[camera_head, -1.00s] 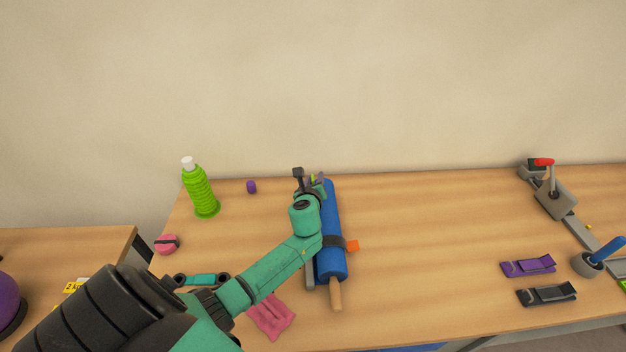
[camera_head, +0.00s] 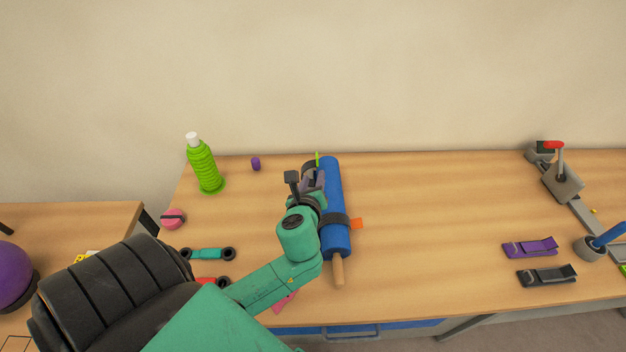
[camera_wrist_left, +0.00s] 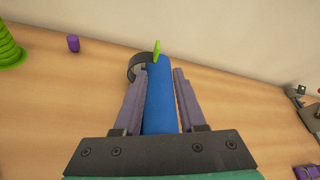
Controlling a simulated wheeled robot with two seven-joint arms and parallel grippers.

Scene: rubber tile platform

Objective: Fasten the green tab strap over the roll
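A blue roll (camera_head: 333,195) lies lengthwise on the table, with a wooden handle (camera_head: 338,269) at its near end. The green tab (camera_head: 317,159) stands up at the roll's far end, on a dark curved strap (camera_wrist_left: 136,67) that bulges to the left of the roll in the left wrist view. The green tab (camera_wrist_left: 157,48) also shows there. My left gripper (camera_head: 316,181) is open and empty near the far end. In the wrist view its fingers (camera_wrist_left: 157,95) appear on either side of the roll, short of the tab. My right gripper is out of view.
A black strap (camera_head: 334,220) with an orange tab (camera_head: 356,223) crosses the roll nearer the front. A green bottle (camera_head: 205,168) and a purple cylinder (camera_head: 255,163) stand to the left. A lever clamp (camera_head: 562,182) and purple strap (camera_head: 530,247) are far right. Table right of the roll is clear.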

